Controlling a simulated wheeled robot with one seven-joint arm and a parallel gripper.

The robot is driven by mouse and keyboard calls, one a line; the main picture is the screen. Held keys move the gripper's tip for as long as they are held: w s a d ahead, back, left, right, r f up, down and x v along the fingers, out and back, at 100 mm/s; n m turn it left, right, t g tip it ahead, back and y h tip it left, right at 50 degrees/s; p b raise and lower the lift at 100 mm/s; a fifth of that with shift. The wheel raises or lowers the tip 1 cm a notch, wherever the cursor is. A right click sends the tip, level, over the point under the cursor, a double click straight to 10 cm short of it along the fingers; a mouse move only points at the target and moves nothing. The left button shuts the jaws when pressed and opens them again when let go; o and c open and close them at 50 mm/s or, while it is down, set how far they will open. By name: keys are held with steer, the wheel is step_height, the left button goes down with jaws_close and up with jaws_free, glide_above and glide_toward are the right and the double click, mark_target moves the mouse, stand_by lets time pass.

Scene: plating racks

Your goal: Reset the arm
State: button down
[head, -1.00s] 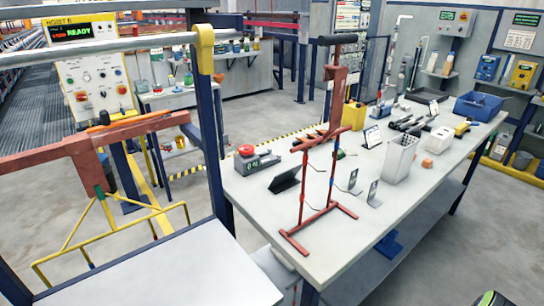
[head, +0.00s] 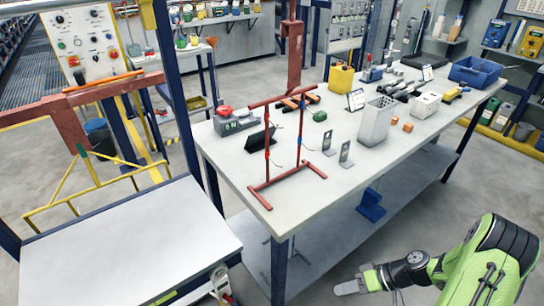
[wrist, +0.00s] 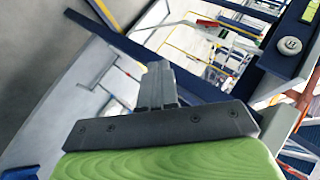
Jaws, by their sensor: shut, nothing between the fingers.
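My gripper (head: 352,287) is at the lower right of the head view, at the end of my green arm. It is low, in front of the long workbench (head: 225,160) and apart from it. Its fingers are together and hold nothing. In the wrist view the shut fingers (wrist: 157,85) point up the picture, with nothing between them.
A red plating rack (head: 268,150) stands on the workbench, near a grey bin (head: 376,122) and a yellow jerrycan (head: 341,80). A grey-topped table (head: 120,250) is at the lower left. Bare floor (head: 425,230) lies right of the bench.

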steer(key=s+a+r+h, duration=0.15)
steer(key=r+h, duration=0.25)
steer(key=r, duration=0.6)
steer(key=s+a+r+h, duration=0.1)
steer(key=a+r+h, duration=0.15)
steer(key=r, duration=0.65)
steer(key=s+a+r+m+t+h, duration=0.1)
steer(key=s+r+m+t+h, duration=0.3)
steer(key=s+r, duration=0.8)
step_height(320, 180, up, 12)
steer(key=s+p, duration=0.1)
steer(key=p, duration=1.1)
steer(key=shift+s+r+n+t+p, duration=0.15)
steer(key=shift+s+n+t+p, duration=0.05)
steer(key=shift+n+t+p, duration=0.15)
steer(key=c, duration=1.6)
jaws_free()
steer(key=o, duration=0.4)
steer(key=shift+o, duration=0.4)
steer(key=shift+f, duration=0.2)
